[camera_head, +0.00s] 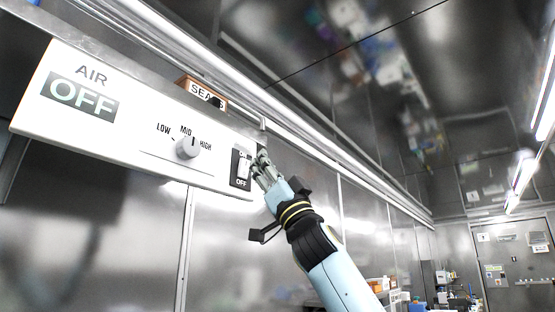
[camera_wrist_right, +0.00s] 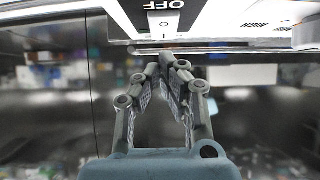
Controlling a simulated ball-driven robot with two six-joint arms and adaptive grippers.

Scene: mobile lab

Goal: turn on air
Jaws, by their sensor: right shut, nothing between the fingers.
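The white air panel (camera_head: 130,165) is on the wall at the left in the head view. Its display (camera_head: 80,97) reads OFF under the word AIR. A rocker switch (camera_head: 241,168) marked ON and OFF sits at the panel's right end. The switch also shows upside down at the top of the wrist view (camera_wrist_right: 163,25). My right gripper (camera_head: 262,158) is shut and empty, its fingertips just right of the switch. In the wrist view the closed fingertips (camera_wrist_right: 168,58) sit just below the panel edge. I cannot tell whether they touch it. My left gripper is not in view.
A round knob (camera_head: 187,148) marked LOW, MID and HIGH is left of the switch. A sign (camera_head: 203,92), partly readable as SEA, stands above the panel. A metal rail runs along the wall above. Shelves and a door are far off at the right.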

